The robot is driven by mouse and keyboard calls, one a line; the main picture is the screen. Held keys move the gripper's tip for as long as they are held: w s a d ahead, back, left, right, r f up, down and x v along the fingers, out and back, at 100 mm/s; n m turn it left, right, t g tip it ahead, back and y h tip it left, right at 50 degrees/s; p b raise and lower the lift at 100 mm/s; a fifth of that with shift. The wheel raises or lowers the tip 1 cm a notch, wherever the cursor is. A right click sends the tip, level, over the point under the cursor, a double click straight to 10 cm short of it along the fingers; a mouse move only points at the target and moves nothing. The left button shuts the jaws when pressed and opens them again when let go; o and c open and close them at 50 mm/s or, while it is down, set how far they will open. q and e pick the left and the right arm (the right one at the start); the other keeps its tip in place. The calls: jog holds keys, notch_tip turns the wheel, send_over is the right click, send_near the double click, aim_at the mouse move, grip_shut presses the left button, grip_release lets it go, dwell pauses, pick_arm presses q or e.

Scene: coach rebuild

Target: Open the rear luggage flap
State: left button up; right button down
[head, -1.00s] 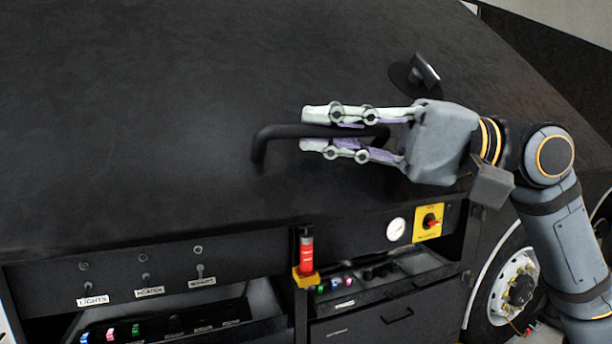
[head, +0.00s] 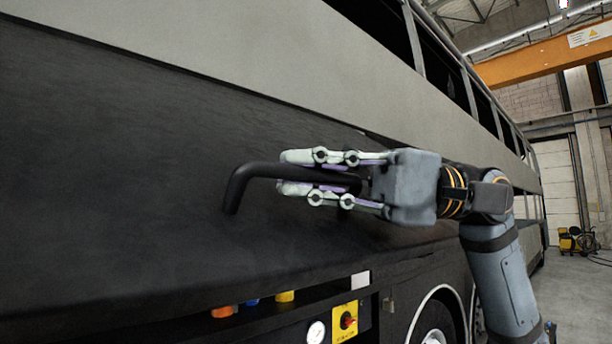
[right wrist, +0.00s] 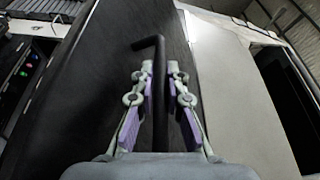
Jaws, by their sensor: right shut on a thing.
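The rear luggage flap (head: 110,150) is a large dark panel on the coach's side, slanting outward over an open compartment. Its black bar handle (head: 241,183) stands out from its face. My right gripper (head: 283,172) is shut on the handle, one finger above and one below the bar. In the right wrist view the bar (right wrist: 159,95) runs between the two purple-padded fingers (right wrist: 160,70), its bent end beyond the tips. The handle's right end is hidden by the gripper. My left gripper is not in view.
Below the flap is a yellow plate with a red switch (head: 347,320), a gauge (head: 316,333) and coloured caps (head: 285,296). A wheel (head: 435,325) is at lower right. The grey coach side (head: 250,60) rises above.

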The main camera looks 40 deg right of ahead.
aim_at(373, 244)
jog(key=c, duration=1.4)
grip_release()
jog(key=shift+f, duration=0.1)
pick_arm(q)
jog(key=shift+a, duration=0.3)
pick_arm(e)
jog(key=shift+o, duration=0.2)
jog(key=shift+s, duration=0.1)
jog(key=shift+b+v, duration=0.45)
jog(key=shift+v, duration=0.65)
jog(key=shift+s+d+r+b, duration=0.1)
jog(key=shift+s+d+r, duration=0.15)
jog(key=shift+d, duration=0.4)
jog(key=shift+s+d+r+b, duration=0.1)
jog(key=shift+s+d+r, duration=0.1)
jog(key=shift+d, duration=0.45)
jog(key=shift+s+d+r+b, duration=0.1)
jog(key=shift+s+d, duration=0.15)
jog(key=shift+d, duration=0.4)
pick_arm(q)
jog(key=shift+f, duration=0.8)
pick_arm(e)
jog(key=shift+r+v, duration=0.2)
jog(key=shift+v, duration=0.7)
jog(key=shift+r+v, duration=0.15)
jog(key=shift+v, duration=0.75)
jog(key=shift+r+v, duration=0.2)
jog(key=shift+v, duration=0.75)
